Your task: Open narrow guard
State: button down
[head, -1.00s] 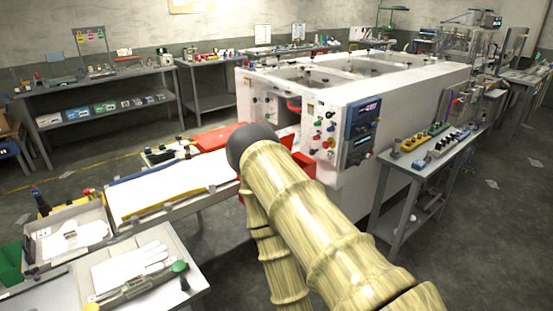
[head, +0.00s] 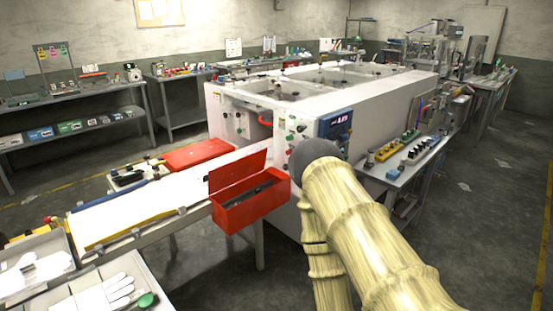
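I cannot tell for sure which part is the narrow guard. My arm, with pale yellow ringed links and a dark grey rounded joint, rises at the lower right in front of the machine. My gripper is out of view, and part of the machine's front is hidden behind my arm.
A conveyor (head: 140,204) with a white surface runs left from the machine. Trays of white gloves (head: 105,295) stand at the lower left. A side table (head: 408,160) with yellow and blue parts stands right of the machine.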

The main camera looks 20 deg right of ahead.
aim_at(220, 178)
jog(key=z, duration=0.15)
jog(key=i, duration=1.2)
jog(key=u, duration=0.4)
